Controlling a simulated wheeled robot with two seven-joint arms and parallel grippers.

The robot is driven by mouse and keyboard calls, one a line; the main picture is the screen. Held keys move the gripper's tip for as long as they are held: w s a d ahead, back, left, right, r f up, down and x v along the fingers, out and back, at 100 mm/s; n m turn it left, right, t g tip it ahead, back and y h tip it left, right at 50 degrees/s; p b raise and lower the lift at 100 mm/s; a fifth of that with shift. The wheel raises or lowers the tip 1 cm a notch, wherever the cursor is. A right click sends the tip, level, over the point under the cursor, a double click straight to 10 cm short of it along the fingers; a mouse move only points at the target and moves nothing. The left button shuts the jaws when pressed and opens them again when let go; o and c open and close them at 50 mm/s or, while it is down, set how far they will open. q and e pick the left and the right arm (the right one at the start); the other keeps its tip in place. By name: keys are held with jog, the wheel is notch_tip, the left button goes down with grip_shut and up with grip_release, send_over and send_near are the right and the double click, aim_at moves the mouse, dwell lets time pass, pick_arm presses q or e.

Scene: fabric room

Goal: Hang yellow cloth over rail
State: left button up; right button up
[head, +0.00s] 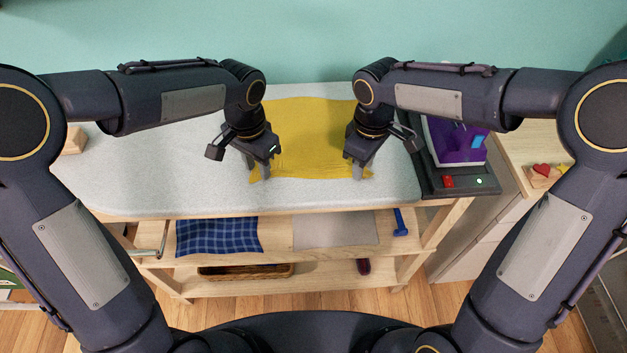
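The yellow cloth (312,135) lies spread on the pale grey padded top of the table, with small wrinkles along its near edge. My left gripper (260,172) points down at the cloth's near left corner. My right gripper (361,170) points down at its near right corner. The fingertips are at the cloth, but whether they pinch it is too small to tell. A thin metal bar (162,239) shows at the table's left front, below the top; I cannot tell whether it is the rail.
A blue checked cloth (218,236) and a beige cloth (334,232) lie on the shelf below. A wicker tray (246,272) is lower down. A dark machine with a purple panel (455,145) stands at the right end.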

pick_arm(q)
jog(key=shift+f, duration=0.1)
grip_shut()
pick_arm(e)
jog(key=shift+f, duration=0.1)
grip_shut()
